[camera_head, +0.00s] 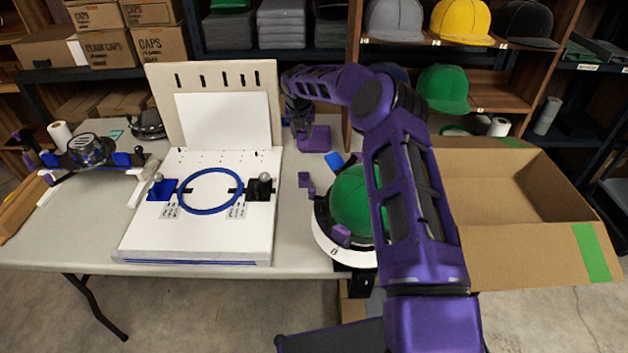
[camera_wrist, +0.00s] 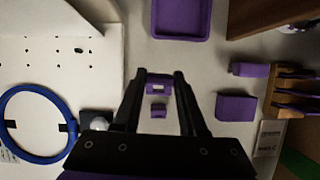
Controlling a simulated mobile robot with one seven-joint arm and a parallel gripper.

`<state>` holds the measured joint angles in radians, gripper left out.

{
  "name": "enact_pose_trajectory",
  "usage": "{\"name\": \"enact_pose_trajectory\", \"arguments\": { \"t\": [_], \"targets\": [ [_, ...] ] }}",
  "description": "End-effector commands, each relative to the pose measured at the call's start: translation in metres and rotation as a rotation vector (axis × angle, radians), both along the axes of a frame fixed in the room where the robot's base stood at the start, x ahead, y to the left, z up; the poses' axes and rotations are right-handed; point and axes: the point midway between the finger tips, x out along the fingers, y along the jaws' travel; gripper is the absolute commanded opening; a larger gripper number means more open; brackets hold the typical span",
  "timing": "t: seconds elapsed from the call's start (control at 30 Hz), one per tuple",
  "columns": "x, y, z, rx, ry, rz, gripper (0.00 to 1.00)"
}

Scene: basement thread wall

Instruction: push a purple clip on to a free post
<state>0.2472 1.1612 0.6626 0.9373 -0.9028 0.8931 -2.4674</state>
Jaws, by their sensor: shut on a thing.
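My gripper (camera_wrist: 160,82) is shut on a small purple clip (camera_wrist: 158,87), held between the two dark fingertips in the wrist view. A second small purple piece (camera_wrist: 158,110) shows between the fingers, closer to the palm; I cannot tell whether it is part of the clip. In the head view my gripper (camera_head: 299,117) is high, right of the upright panel, and the clip cannot be made out. Several dark posts (camera_head: 225,79) line the upper part of the beige panel (camera_head: 155,90). Small dark marks also dot the white board (camera_wrist: 60,28); I cannot tell if they are posts.
A purple tray (camera_head: 314,138) lies behind other purple pieces (camera_head: 305,180). A blue hoop (camera_head: 210,208) rests on the white board. A green cap (camera_head: 350,200) on a round stand is at right, beside an open cardboard box (camera_head: 520,240). My arm hides part of this area.

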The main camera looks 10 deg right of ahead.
Motion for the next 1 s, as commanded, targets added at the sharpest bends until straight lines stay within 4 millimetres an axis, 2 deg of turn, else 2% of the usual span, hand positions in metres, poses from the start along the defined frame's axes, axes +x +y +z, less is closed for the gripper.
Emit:
{"name": "enact_pose_trajectory", "arguments": {
  "t": [0.57, 0.77, 1.0],
  "targets": [
    [-0.003, 0.003, 0.004, -0.004, -0.001, -0.043, 0.0],
    [-0.02, 0.013, 0.015, -0.017, 0.003, -0.249, 0.0],
    [-0.053, 0.024, 0.031, -0.03, 0.019, -0.667, 0.0]
  ]
}}
